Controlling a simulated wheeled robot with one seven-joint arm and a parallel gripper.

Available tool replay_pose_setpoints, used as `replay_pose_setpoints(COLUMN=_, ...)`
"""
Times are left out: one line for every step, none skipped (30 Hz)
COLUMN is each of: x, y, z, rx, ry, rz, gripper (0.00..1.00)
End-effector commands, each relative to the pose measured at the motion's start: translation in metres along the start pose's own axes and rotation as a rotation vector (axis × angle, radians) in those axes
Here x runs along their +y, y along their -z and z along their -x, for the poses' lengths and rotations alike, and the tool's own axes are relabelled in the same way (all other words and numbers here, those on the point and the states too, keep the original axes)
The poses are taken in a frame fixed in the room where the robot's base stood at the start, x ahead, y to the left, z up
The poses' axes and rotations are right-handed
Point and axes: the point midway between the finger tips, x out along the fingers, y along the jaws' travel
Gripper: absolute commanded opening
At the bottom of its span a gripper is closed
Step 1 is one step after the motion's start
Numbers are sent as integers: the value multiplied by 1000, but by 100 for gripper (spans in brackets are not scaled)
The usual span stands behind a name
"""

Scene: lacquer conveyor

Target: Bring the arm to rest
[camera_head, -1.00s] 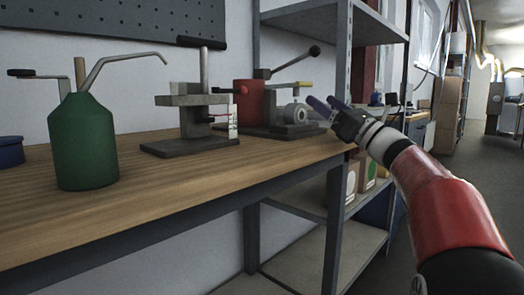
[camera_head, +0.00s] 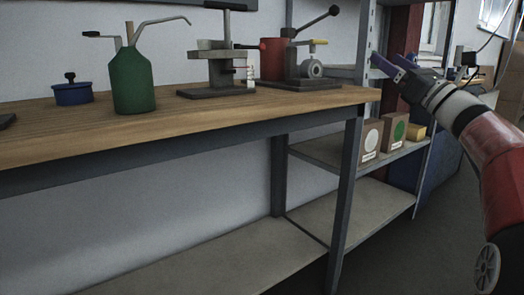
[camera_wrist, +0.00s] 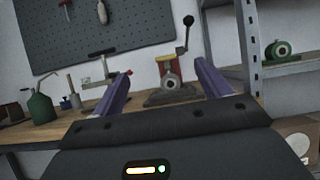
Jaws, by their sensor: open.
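My gripper (camera_head: 388,66) is open and empty at the right of the head view, beyond the right end of the workbench (camera_head: 200,122). My red and black arm reaches up to it from the lower right. In the wrist view my gripper (camera_wrist: 168,82) shows two purple fingers spread wide, with nothing held between them. Beyond them, a machine with a red body and a round grey hub (camera_wrist: 170,83) stands on the bench, apart from the fingers.
On the bench are a green oil can (camera_head: 132,80), a blue lidded pot (camera_head: 73,93), a grey press (camera_head: 222,60) and the red-bodied machine (camera_head: 285,62). A grey shelf rack (camera_head: 330,152) holds several boxes. The bench's lower shelf (camera_head: 225,262) is bare.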

Motion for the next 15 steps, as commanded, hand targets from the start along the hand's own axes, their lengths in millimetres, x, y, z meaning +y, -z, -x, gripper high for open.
replay_pose_setpoints(x=8, y=6, z=-3, rx=25, ry=-10, rz=18, gripper=76)
replay_pose_setpoints(x=12, y=10, z=-4, rx=40, ry=-13, rz=30, gripper=76)
replay_pose_setpoints(x=16, y=13, z=-5, rx=57, ry=-19, rz=45, gripper=76)
replay_pose_setpoints(x=20, y=17, z=-6, rx=73, ry=-24, rz=58, gripper=76)
replay_pose_setpoints(x=24, y=20, z=-6, rx=88, ry=-29, rz=72, gripper=76)
replay_pose_setpoints(x=29, y=26, z=-7, rx=110, ry=-35, rz=89, gripper=76)
replay_pose_setpoints(x=33, y=29, z=-8, rx=125, ry=-40, rz=103, gripper=76)
replay_pose_setpoints(x=38, y=33, z=-8, rx=144, ry=-48, rz=120, gripper=76)
replay_pose_setpoints(x=45, y=40, z=-9, rx=170, ry=-57, rz=142, gripper=76)
replay_pose_setpoints(x=50, y=44, z=-9, rx=188, ry=-65, rz=160, gripper=76)
replay_pose_setpoints(x=56, y=50, z=-9, rx=212, ry=-76, rz=181, gripper=76)
replay_pose_setpoints(x=65, y=57, z=-9, rx=244, ry=-90, rz=212, gripper=76)
replay_pose_setpoints(x=72, y=63, z=-8, rx=269, ry=-103, rz=235, gripper=76)
replay_pose_setpoints(x=80, y=69, z=-8, rx=296, ry=-118, rz=264, gripper=76)
replay_pose_setpoints(x=89, y=79, z=-6, rx=334, ry=-139, rz=301, gripper=76)
